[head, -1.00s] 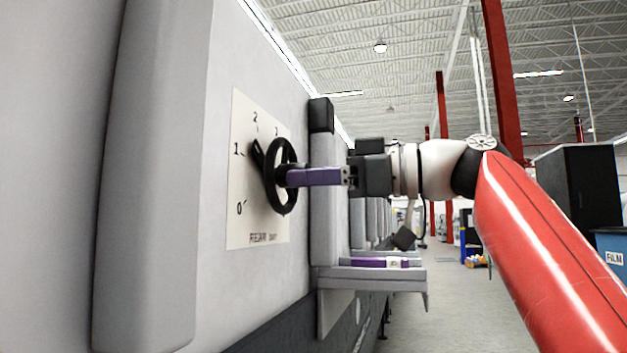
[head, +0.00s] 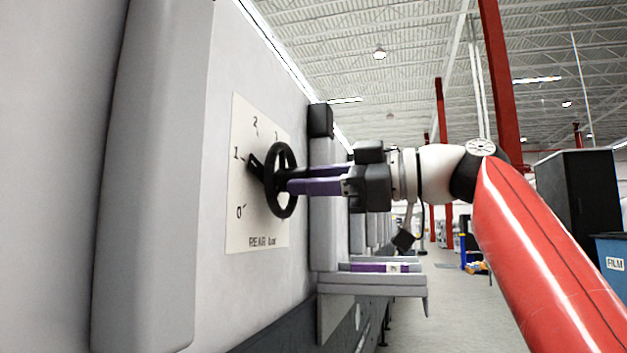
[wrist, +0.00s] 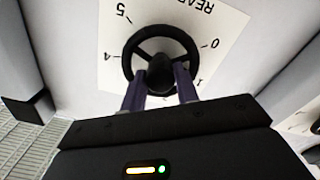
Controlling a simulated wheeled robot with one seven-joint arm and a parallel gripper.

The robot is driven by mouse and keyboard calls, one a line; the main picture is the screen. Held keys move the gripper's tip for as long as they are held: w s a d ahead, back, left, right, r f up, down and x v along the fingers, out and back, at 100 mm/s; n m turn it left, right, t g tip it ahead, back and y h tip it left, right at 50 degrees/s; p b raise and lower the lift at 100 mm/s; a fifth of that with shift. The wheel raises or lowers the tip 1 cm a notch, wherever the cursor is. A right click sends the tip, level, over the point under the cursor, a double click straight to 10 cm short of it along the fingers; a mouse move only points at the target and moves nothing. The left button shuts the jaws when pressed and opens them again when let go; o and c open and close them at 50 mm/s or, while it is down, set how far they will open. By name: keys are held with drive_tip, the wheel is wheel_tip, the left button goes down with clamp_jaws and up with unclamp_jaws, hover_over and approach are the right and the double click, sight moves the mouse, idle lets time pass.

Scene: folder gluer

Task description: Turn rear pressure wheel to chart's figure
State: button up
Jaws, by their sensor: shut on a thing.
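The rear pressure wheel (head: 281,152) is a black handwheel in front of a pale dial plate (head: 245,222) marked "REAR bar". The figures 0, 1 and 2 read clearly in the head view. Its black pointer (head: 254,162) stands near 1, slightly to its right. The wheel also shows in the wrist view (wrist: 129,58), where the dial shows 4, 5, 0 and 1. My gripper (head: 288,183) has its purple fingers on either side of the hub, shut on the wheel. The fingers hide part of the rim and hub. I cannot make out the chart.
The grey machine wall (head: 210,290) runs along the left. A grey ledge (head: 372,283) with a purple-and-white item (head: 380,267) juts out below my gripper. Part of another plate (wrist: 300,122) shows in the wrist view. The aisle at right is open, with a blue FILM bin (head: 612,262).

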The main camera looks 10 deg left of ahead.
drive_tip(key=shift+f, duration=0.15)
drive_tip(key=o, duration=1)
drive_tip(key=shift+c, duration=0.2)
drive_tip(key=d, duration=0.7)
drive_tip(key=shift+s+d+b, duration=0.3)
drive_tip(key=shift+d+b, duration=0.1)
